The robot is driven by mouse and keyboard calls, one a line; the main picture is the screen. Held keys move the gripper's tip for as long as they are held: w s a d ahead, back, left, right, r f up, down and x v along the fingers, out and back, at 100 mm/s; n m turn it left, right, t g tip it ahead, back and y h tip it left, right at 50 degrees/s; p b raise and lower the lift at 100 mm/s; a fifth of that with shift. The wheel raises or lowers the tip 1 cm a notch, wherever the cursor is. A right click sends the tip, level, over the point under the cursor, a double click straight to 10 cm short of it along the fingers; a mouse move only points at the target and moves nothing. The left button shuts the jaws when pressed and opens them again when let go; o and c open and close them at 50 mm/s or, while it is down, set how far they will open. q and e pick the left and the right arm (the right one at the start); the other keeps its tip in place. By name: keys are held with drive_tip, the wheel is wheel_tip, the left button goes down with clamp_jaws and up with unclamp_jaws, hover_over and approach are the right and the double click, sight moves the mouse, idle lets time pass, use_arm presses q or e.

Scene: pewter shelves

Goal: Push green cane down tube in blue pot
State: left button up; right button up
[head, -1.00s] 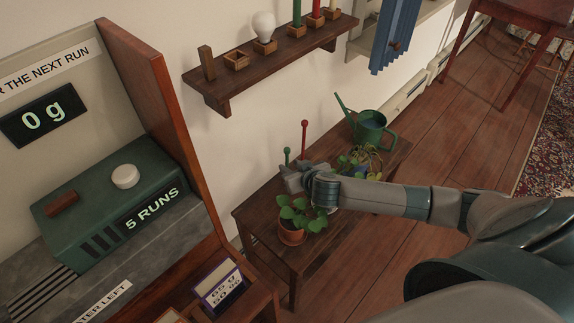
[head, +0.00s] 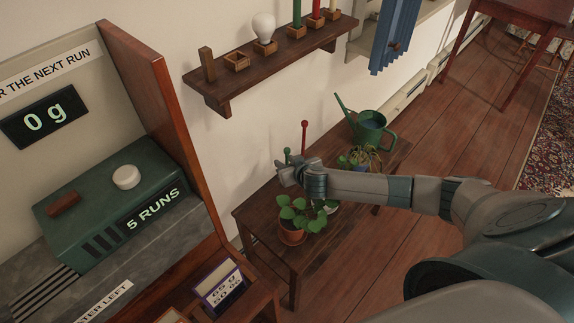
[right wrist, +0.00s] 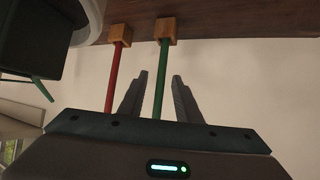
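The green cane (head: 287,152) shows its round top just behind my right gripper (head: 282,174), at the table's wall side. In the right wrist view, the green cane (right wrist: 162,85) stands in a wooden block and passes between the two fingers of my right gripper (right wrist: 160,75). The fingers are apart, with a gap on each side of the cane. The blue pot (head: 347,162) stands on the table to the right, under a trailing plant and partly hidden by my right arm. I cannot make out its tube. My left gripper is not in view.
A red cane (head: 304,136) stands close beside the green one. A terracotta pot (head: 291,237) with a leafy plant stands near the table's (head: 262,222) front, and a green watering can (head: 370,131) at its far end. A wall shelf (head: 270,56) hangs above.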

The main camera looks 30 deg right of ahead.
drive_tip(key=shift+x, duration=1.55)
drive_tip(key=shift+c, duration=0.4)
clamp_jaws()
